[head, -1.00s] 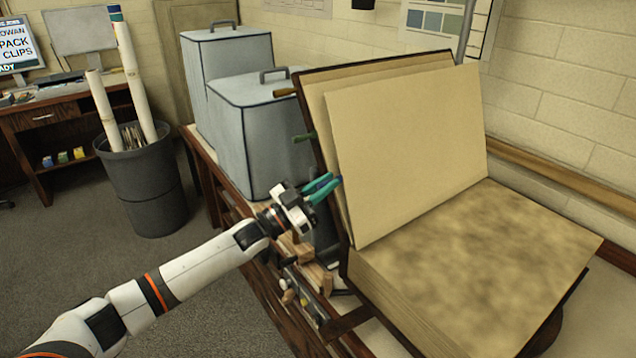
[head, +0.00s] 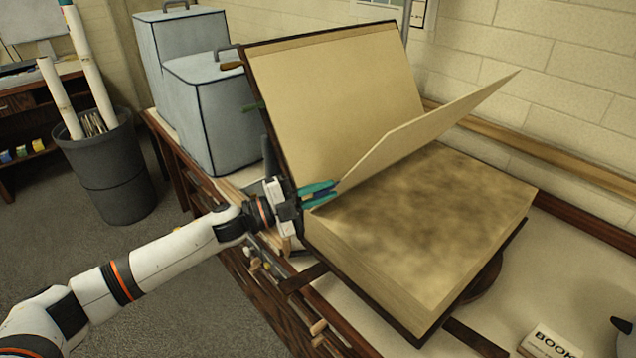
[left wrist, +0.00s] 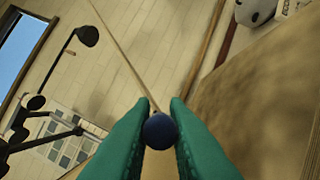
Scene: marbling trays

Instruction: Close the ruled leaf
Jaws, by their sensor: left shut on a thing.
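The leaf (head: 425,128) is a stiff tan sheet in the big open book. It stands tilted to the right, its far edge raised above the mottled brown page (head: 430,215). I see no ruling on the face in view. In the left wrist view the leaf (left wrist: 122,58) is nearly edge-on, a thin pale line. My left gripper (head: 328,190), with green fingers, is at the leaf's near lower edge. In the left wrist view its fingers are shut on a dark blue round knob (left wrist: 159,131) at the leaf's edge. My right gripper is not in view.
The open cover (head: 335,95) leans back on the left. Grey lidded boxes (head: 212,120) stand behind it. A small block marked BOOK (head: 550,345) and a partly cut-off pale object (head: 625,335) lie at the lower right. Bare table lies right of the book.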

